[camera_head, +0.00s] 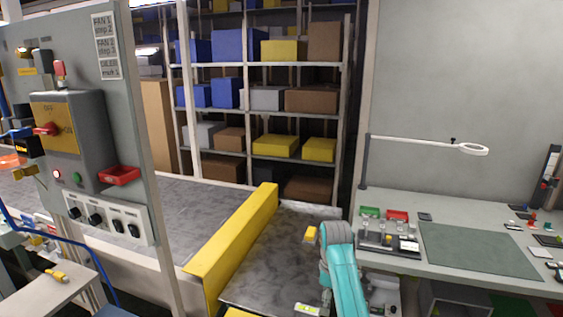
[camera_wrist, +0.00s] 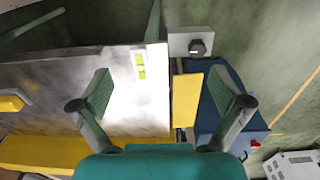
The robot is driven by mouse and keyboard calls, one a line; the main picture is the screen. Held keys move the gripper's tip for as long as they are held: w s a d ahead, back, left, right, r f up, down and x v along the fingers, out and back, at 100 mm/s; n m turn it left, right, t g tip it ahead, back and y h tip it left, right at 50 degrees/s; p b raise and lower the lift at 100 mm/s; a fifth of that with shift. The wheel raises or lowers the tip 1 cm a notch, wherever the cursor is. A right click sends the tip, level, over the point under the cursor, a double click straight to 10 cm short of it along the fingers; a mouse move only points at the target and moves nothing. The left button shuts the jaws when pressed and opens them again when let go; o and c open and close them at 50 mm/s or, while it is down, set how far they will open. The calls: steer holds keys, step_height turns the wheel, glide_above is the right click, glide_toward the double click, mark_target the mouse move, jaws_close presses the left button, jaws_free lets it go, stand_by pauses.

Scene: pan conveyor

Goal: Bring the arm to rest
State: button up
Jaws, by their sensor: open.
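My arm shows in the head view as a teal and grey link at the bottom centre; my gripper itself cannot be made out there. In the wrist view my gripper (camera_wrist: 168,100) is open, with its two fingers wide apart and nothing between them. Below the fingers lie the pale metal conveyor surface (camera_wrist: 120,110), a yellow block-like part (camera_wrist: 186,99) and a dark blue body (camera_wrist: 215,75). The gripper appears above these, and I see no contact.
A control panel (camera_head: 75,45) with a red-handled switch (camera_head: 47,129) stands at left. A yellow guard (camera_head: 232,245) borders the conveyor (camera_head: 265,265). A workbench (camera_head: 430,265) with a green mat (camera_head: 478,250) and a lamp (camera_head: 425,142) stands at right. Shelves (camera_head: 295,112) stand behind.

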steer(key=s+d+f+m+t, duration=0.1)
steer(key=s+f+m+t, duration=0.1)
steer(key=s+f, duration=0.65)
steer(key=s+d+f+m+t, duration=0.1)
steer(key=s+f+t, duration=0.15)
steer(key=f, duration=1.05)
steer(key=s+d+f+m+t, duration=0.1)
steer(key=s+f+m, duration=0.15)
steer(key=s, duration=0.65)
steer(key=s+d+f+m+t, duration=0.1)
steer(key=s+f+m+t, duration=0.15)
steer(key=s, duration=0.65)
steer(key=s+r+m+t, duration=0.1)
steer(key=s+r, duration=0.3)
steer(key=s, duration=0.5)
steer(key=s+r+m+t, duration=0.1)
steer(key=s+r+t, duration=0.15)
steer(key=s, duration=0.65)
steer(key=s+r+m+t, duration=0.1)
steer(key=s+r+m, duration=0.1)
steer(key=s+r, duration=0.4)
steer(key=s+r+m+t, duration=0.2)
steer(key=s+r, duration=0.5)
steer(key=r, duration=0.8)
steer(key=shift+d, duration=0.45)
